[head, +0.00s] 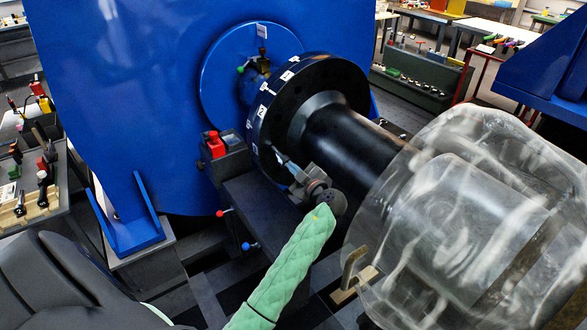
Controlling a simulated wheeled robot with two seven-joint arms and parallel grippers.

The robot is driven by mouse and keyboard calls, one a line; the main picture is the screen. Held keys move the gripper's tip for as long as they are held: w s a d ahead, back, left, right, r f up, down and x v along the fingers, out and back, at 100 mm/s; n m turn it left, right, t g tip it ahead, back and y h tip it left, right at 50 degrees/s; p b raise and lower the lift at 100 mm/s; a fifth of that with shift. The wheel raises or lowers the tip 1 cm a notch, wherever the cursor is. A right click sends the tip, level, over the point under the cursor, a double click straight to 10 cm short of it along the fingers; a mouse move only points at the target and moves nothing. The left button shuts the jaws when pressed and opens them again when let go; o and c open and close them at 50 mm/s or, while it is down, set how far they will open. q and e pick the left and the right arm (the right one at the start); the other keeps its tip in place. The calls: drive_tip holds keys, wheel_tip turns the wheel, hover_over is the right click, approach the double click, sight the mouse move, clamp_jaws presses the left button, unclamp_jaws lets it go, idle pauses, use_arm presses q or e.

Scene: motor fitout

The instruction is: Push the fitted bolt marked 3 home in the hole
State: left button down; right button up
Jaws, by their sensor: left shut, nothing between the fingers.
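A black round flange (318,80) on a thick black shaft (345,140) faces a blue disc (225,75) on the big blue housing. My right gripper is out of view.
A clear cover (470,210) surrounds the shaft at the right. A red block (216,144) stands on a dark bracket left of the flange. Levers with red and blue knobs (250,246) stick out below. A bench with tools (35,190) is at the left.

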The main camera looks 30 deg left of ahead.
sight(281, 157)
use_arm(q)
drive_tip(key=shift+b+x, duration=2.7)
drive_tip(key=shift+x, duration=1)
idle(1.1)
